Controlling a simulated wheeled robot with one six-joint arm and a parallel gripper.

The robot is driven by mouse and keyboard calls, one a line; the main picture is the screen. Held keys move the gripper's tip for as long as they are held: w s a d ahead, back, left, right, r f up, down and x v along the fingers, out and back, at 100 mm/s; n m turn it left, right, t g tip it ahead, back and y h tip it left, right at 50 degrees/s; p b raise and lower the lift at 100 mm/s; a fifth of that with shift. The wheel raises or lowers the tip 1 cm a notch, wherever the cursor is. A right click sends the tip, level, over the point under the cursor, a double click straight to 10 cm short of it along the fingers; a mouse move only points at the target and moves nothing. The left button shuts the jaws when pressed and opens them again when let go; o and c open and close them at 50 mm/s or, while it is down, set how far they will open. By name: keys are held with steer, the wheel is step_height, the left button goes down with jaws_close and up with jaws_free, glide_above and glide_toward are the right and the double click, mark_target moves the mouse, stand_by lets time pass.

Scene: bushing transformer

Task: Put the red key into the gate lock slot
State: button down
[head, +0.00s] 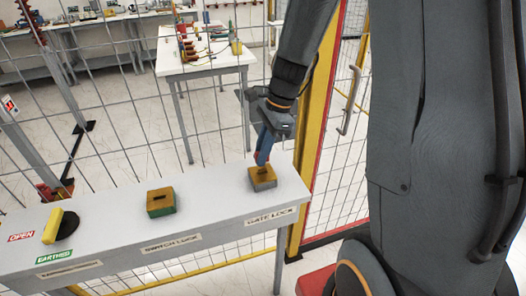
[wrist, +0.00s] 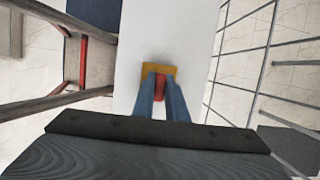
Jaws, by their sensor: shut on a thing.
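My gripper (head: 263,147) points down over the gate lock (head: 262,179), a yellow-topped block with grey sides at the right end of the white bench. In the wrist view, the two blue fingers (wrist: 161,92) are shut on the red key (wrist: 160,96), which shows between them. The yellow top of the gate lock (wrist: 151,70) lies right at the fingertips. The slot is hidden by the fingers and key, and I cannot tell whether the key's tip is in it.
The white bench (head: 110,225) also holds a yellow-topped block with green sides (head: 160,202) and a yellow-handled switch (head: 53,227) by the OPEN and EARTHED labels. A wire mesh fence stands behind the bench, with a yellow post (head: 322,120) at right.

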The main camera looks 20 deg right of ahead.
steer(key=shift+f+b, duration=0.65)
steer(key=shift+f, duration=0.9)
steer(key=c, duration=1.7)
jaws_free()
steer(key=shift+b+v, duration=0.9)
steer(key=shift+v, duration=3.1)
steer(key=shift+f, duration=0.1)
